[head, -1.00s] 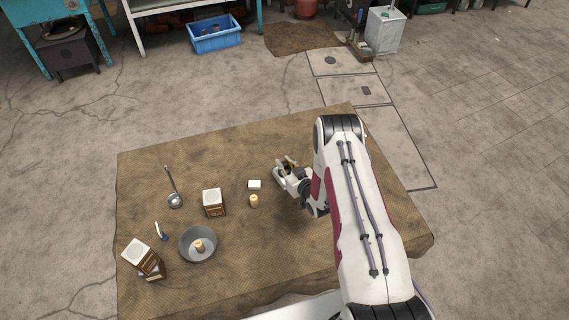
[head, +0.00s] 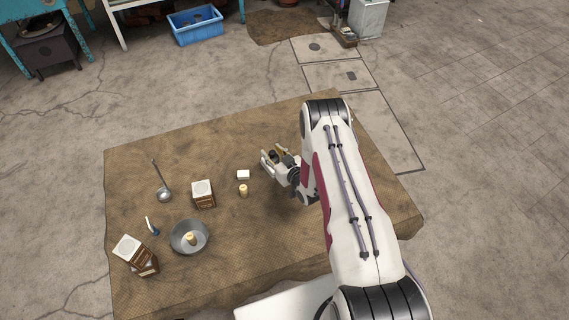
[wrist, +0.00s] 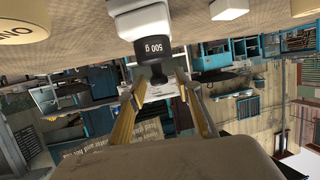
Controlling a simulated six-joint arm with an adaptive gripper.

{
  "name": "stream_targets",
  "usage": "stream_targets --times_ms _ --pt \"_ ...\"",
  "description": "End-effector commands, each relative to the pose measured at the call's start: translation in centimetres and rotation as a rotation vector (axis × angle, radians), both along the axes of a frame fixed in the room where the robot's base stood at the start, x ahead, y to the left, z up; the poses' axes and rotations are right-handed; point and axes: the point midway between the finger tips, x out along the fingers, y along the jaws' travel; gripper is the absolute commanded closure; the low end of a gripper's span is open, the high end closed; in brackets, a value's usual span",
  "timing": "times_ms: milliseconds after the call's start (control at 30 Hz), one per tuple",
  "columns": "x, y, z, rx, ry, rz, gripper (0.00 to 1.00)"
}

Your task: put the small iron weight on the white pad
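The small iron weight (wrist: 155,48) is a dark cylinder marked "500 g" in the wrist view, just beyond my fingertips. In the head view it is a small dark spot at my gripper (head: 275,157), hard to make out. A white, pad-like piece (wrist: 140,18) shows at the weight's base in the wrist view; the weight appears to stand on it, though contact is unclear. My gripper's golden fingers (wrist: 160,88) are apart, with the weight's narrow end between or just past their tips. I see gaps beside it and no clear grip.
On the brown-covered table (head: 200,285) are a small white block (head: 243,174), a beige cylinder (head: 243,191), two brown-and-white cartons (head: 203,195), a grey bowl (head: 176,245) with a beige piece inside, and a ladle (head: 163,193). The table's front middle is clear.

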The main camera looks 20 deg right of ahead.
Motion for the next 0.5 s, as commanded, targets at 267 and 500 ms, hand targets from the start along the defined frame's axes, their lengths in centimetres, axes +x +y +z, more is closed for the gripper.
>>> stream_targets --times_ms 267,500 --pt "-2.1 -0.4 0.8 0.001 0.0 -0.001 0.67" --pt "-4.4 -0.8 1.7 0.001 0.0 -0.003 0.67"
